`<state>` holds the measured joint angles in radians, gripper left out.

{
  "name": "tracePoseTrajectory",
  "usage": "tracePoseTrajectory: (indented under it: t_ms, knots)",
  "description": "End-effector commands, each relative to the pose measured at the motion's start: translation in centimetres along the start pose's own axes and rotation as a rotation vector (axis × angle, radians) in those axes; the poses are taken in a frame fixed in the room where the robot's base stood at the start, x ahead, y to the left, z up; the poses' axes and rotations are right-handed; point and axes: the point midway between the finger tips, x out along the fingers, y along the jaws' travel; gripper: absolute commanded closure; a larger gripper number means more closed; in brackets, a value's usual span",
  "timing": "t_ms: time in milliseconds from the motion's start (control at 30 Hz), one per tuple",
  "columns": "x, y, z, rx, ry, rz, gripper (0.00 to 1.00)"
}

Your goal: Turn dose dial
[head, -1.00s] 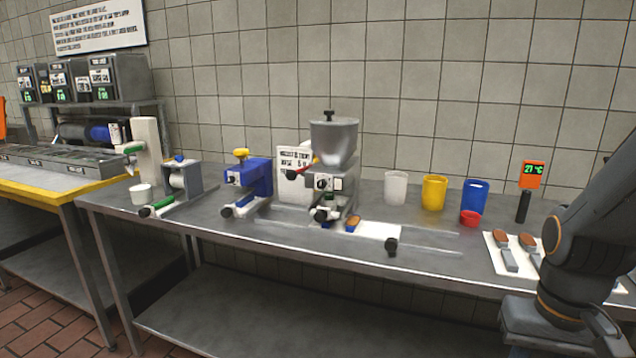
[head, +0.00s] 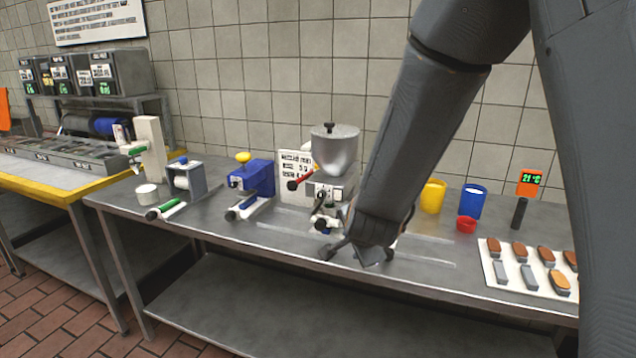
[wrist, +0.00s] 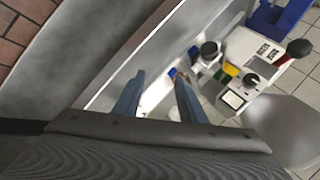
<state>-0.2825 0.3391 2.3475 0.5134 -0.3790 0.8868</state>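The depositor machine has a metal hopper (head: 336,152) and a pale front face with a small black dial (head: 322,194), which I take as the dose dial. In the wrist view the dial (wrist: 251,79) sits on the white face at the right, beside a square white panel (wrist: 232,99). My gripper (wrist: 157,82) is open, its two blue-grey fingers apart with nothing held between them. The dial is to the right of the fingers there, clear of them.
A blue machine (head: 252,178) stands to the left. Yellow (head: 433,196) and blue cups (head: 472,200) and a tray of bars (head: 490,272) lie to the right on the steel bench (head: 232,240).

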Motion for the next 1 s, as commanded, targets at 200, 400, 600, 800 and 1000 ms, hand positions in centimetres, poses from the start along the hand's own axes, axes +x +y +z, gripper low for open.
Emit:
tracePoseTrajectory:
  t_ms: [200,400,600,800,1000]
  knots:
    - [-1.6,-8.3,3.9,0.432,0.163,-0.297,0.63]
    - [-1.9,-10.0,6.2,0.785,0.255,-0.557,0.63]
    - [-3.7,-10.1,7.9,0.998,0.288,-0.766,0.63]
    - [-4.0,-10.4,7.6,1.055,0.294,-0.832,0.63]
    - [-2.2,-11.8,5.9,1.055,0.294,-0.831,0.63]
